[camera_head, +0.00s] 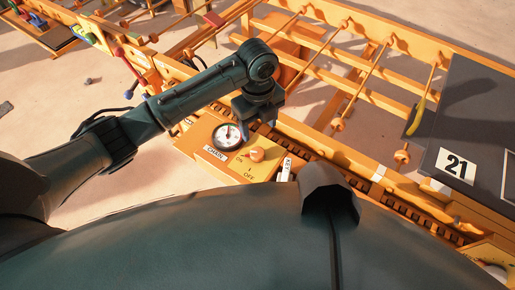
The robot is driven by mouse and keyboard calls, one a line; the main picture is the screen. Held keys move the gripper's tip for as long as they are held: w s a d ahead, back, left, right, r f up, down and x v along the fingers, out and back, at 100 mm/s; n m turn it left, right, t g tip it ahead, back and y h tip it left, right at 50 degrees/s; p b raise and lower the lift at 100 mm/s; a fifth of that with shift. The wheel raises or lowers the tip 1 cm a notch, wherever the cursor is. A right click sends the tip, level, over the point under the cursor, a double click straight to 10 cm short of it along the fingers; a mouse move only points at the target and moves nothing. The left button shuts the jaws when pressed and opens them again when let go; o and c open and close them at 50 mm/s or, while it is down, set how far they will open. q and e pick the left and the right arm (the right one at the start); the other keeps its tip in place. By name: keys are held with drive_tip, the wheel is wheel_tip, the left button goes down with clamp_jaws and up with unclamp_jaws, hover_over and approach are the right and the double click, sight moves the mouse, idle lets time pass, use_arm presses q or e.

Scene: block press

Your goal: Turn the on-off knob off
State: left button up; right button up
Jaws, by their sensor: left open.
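The on-off knob (256,154) is a small orange knob on a yellow control panel (225,168). The panel has ON and OFF printed near the knob, with OFF on the near side. I cannot tell clearly which mark the knob points at. My left gripper (256,128) points down just above and behind the knob in the picture, and is open with nothing in it. I cannot tell the exact gap between its fingers and the knob. My right gripper is out of view.
A round white gauge (227,136) sits beside the knob, with a CHAIN label below it. A white KEY label (286,168) is to the right.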

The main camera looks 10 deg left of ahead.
use_arm(q)
drive_tip(key=f, duration=0.4)
drive_tip(key=f+b, duration=0.1)
drive_tip(key=f, duration=0.7)
drive_tip(key=shift+w+a+f, duration=0.3)
drive_tip(key=shift+w, duration=0.1)
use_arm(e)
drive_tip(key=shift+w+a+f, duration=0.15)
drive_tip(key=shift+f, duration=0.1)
use_arm(q)
drive_tip(key=c, duration=1)
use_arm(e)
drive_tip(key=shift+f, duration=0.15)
